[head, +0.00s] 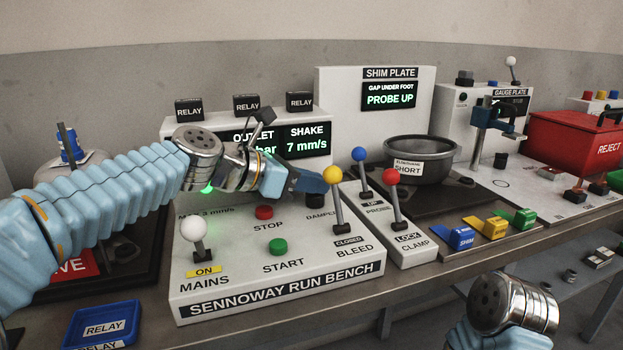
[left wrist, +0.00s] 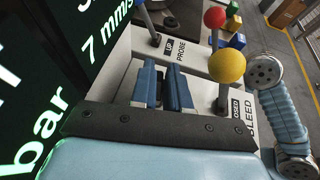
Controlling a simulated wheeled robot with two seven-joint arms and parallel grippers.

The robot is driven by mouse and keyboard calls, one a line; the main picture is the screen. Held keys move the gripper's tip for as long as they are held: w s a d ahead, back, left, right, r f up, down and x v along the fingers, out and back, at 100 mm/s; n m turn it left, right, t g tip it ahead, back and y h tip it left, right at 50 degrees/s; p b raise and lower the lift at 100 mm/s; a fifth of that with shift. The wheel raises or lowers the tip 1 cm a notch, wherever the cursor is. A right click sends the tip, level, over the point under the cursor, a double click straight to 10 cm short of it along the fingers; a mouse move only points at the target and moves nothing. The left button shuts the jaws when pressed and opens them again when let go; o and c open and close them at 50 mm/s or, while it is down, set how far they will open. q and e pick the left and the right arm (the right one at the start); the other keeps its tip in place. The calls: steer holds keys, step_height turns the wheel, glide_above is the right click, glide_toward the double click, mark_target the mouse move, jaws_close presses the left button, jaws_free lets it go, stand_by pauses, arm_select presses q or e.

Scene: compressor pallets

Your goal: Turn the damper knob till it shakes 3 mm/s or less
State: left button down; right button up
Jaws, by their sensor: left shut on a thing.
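The SHAKE display (head: 306,146) on the Sennoway run bench (head: 270,293) reads 7 mm/s; it also shows in the left wrist view (left wrist: 106,38). My left gripper (head: 312,183) reaches over the bench from the left, its blue fingers just above the partly covered DAMPER label. It is shut on the dark damper knob (head: 314,200), which is mostly hidden by the fingers. My right gripper is out of view; only part of that arm shows at lower right.
The yellow-balled BLEED lever (head: 333,176) stands just right of my left fingers, labelled CLOSED. Beyond are the blue PROBE lever (head: 359,155) and red CLAMP lever (head: 391,178). A white MAINS lever (head: 194,229), red STOP (head: 264,212) and green START (head: 278,246) buttons lie nearer.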

arm_select(q)
steer(key=shift+f+g, duration=0.25)
steer(key=shift+g, duration=0.15)
steer(key=c, duration=1.2)
jaws_free()
steer(key=shift+a+r, duration=0.1)
steer(key=shift+r, duration=0.05)
steer(key=v, duration=0.7)
steer(key=shift+s+a, duration=0.15)
